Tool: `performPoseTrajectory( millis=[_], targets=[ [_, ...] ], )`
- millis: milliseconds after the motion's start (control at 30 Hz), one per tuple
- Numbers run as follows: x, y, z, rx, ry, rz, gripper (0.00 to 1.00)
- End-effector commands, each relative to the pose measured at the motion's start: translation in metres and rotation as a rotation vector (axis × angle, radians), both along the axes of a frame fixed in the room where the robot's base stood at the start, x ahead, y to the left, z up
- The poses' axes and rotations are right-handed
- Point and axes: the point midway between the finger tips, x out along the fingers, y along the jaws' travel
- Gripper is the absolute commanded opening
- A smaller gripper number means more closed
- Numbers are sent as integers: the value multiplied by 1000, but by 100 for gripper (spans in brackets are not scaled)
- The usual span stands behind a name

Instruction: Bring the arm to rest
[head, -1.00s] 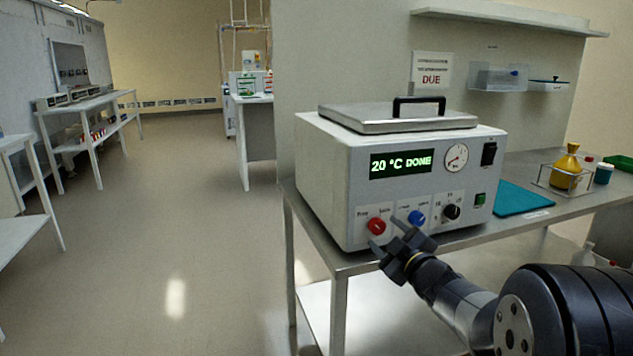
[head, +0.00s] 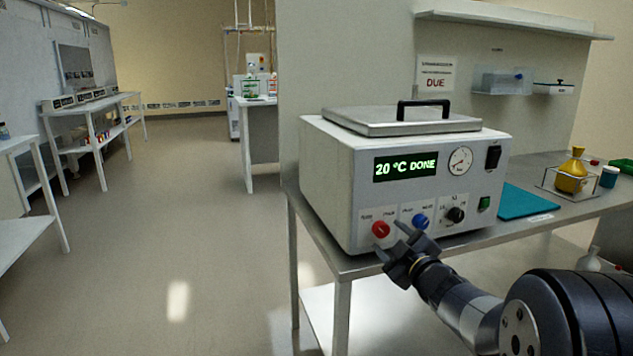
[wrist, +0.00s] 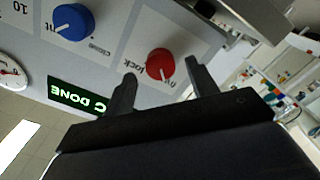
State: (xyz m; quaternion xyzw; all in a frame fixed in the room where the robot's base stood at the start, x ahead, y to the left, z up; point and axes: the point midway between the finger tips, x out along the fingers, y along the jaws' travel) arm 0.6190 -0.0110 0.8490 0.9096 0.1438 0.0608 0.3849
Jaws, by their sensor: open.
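My gripper (head: 390,240) is open and empty, just in front of the lower front panel of a white bench device (head: 330,185). In the head view it is close to a red knob (head: 381,229) and a blue knob (head: 420,221). In the wrist view, the red knob (wrist: 160,64) shows between and beyond the two fingers, and the blue knob (wrist: 72,21) is to the left. I cannot tell whether a finger touches the panel. The green display (head: 405,167) reads "20 °C DONE".
The device has a lid with a black handle (head: 424,106) and stands on a metal bench (head: 350,266). A teal mat (head: 525,202) and a yellow flask (head: 571,174) in a wire rack are to its right. A shelf (head: 500,18) is above. Open floor (head: 190,220) lies left.

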Motion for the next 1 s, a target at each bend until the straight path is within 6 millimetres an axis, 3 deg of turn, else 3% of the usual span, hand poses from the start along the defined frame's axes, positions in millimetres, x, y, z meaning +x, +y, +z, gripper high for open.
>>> performPoseTrajectory(
  millis=[400,800,1000],
  targets=[
    [-80,-26,2,0,1,-4,55],
    [0,1,-2,0,0,4,55],
    [27,9,4,43,16,1,55]
  ],
)
